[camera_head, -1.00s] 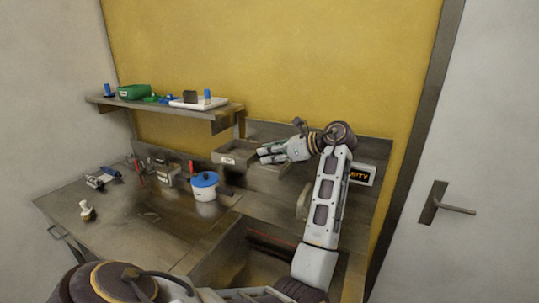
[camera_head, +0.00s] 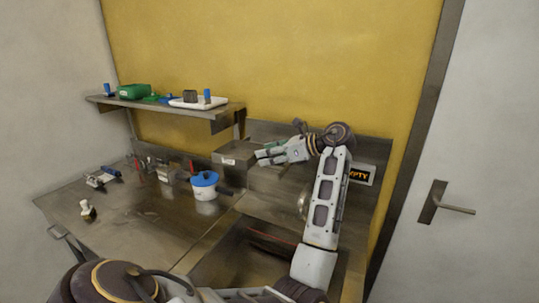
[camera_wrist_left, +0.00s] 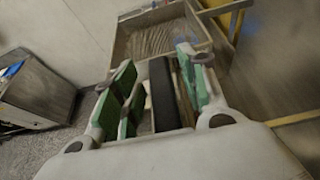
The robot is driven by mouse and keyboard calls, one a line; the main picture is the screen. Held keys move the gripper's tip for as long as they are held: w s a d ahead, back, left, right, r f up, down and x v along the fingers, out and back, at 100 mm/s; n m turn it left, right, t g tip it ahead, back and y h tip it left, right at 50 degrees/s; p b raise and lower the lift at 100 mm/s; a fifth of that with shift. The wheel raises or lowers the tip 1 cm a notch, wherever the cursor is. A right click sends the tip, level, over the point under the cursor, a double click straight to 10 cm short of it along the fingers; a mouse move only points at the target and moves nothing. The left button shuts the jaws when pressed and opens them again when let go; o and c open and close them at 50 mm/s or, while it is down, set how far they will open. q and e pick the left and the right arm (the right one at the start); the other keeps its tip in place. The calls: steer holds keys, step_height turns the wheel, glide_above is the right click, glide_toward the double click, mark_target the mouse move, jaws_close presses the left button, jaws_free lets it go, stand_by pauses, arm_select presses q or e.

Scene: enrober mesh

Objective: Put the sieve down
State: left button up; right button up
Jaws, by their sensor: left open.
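My left gripper (camera_head: 268,156) is at the back of the bench in the head view, over a grey metal box-like shape. Its fingers, with green pads, are spread apart in the left wrist view (camera_wrist_left: 158,88). A dark bar (camera_wrist_left: 165,92), perhaps a handle, lies between them; I cannot tell whether it touches a pad. Beyond the fingertips is a shallow rectangular frame with a ribbed or mesh-like floor (camera_wrist_left: 150,40), which looks like the sieve. In the head view I cannot clearly tell it from the metal boxes. My right gripper is not in view.
A labelled grey box (camera_head: 231,160) stands left of my gripper. A blue-lidded white pot (camera_head: 205,186) stands on the bench (camera_head: 150,220). A shelf (camera_head: 222,112) with a white tray (camera_head: 197,102) hangs above left. A sunken bay (camera_head: 240,262) lies in front.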

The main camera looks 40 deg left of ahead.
arm_select(q)
steer(key=shift+r, duration=0.1)
steer(key=v, duration=0.7)
steer(key=shift+d+r, duration=0.15)
steer(key=shift+d, duration=0.1)
steer(key=shift+w+r, duration=0.1)
stand_by(0.7)
step_height(320, 180, up, 9)
steer(key=p, duration=0.8)
steer(key=shift+p, duration=0.3)
steer(key=shift+r+p, duration=0.5)
steer(key=shift+p, duration=0.05)
steer(key=shift+f, duration=0.1)
